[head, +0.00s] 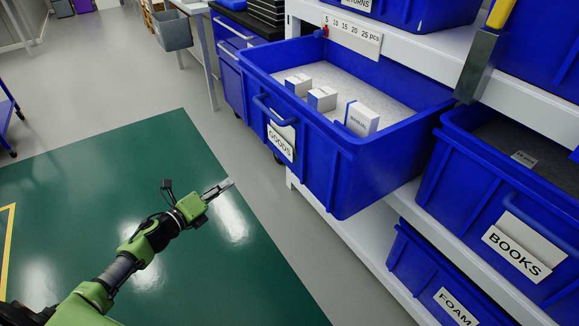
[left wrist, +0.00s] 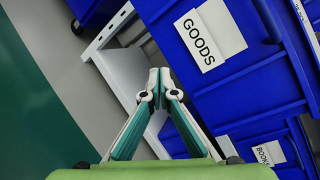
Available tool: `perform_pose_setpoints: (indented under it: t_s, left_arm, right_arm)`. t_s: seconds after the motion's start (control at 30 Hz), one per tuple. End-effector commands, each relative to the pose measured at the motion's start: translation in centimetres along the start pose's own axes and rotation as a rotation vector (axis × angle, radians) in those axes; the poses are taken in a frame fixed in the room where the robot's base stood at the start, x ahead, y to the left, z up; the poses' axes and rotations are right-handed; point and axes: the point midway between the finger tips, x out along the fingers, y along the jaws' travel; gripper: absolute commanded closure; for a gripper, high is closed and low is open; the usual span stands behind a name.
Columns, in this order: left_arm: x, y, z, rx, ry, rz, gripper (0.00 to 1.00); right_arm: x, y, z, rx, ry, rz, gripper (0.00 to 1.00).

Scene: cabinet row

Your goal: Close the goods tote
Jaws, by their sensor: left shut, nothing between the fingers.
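The blue goods tote (head: 325,165) sticks out from the white shelf in the head view, like a pulled-out drawer. It carries a GOODS label (head: 281,141) and a blue handle (head: 272,110) on its front. Several small white boxes (head: 322,98) stand inside it. My left gripper (head: 219,189) is in front of the tote, apart from it, over the green floor mat. In the left wrist view its fingers (left wrist: 160,75) are shut and empty, with the GOODS label (left wrist: 208,35) beyond them to the upper right. My right gripper is not in view.
The books tote (head: 500,215) is to the right on the same rack, and a foam tote (head: 440,280) is below. A shelf edge (head: 400,60) runs above the goods tote. A blue drawer cabinet (head: 235,60) stands behind. The floor mat (head: 100,200) in front is clear.

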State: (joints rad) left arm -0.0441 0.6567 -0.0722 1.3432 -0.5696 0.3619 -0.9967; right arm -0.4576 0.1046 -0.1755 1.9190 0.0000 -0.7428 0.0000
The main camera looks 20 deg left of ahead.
Motion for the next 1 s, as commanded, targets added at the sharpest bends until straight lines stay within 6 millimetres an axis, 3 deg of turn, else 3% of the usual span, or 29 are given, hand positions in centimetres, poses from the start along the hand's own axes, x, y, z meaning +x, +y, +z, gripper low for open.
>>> perform_pose_setpoints:
  t_s: [0.03,0.2,0.33,0.63,1.0]
  left_arm:
    - [0.9,-1.4,0.2,0.155,0.016,-0.078,1.00]
    - [1.3,-8.3,1.1,0.609,0.051,-0.282,1.00]
    - [0.8,-11.6,0.7,0.841,0.063,-0.380,1.00]
    - [1.1,-14.0,0.1,0.988,0.067,-0.440,1.00]
    - [6.2,-15.9,-1.1,0.982,0.064,-0.439,1.00]
  right_arm:
    - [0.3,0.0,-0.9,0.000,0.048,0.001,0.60]
    - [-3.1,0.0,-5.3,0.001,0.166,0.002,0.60]
    - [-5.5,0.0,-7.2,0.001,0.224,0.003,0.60]
    - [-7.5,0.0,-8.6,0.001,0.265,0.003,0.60]
    - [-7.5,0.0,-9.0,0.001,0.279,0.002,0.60]
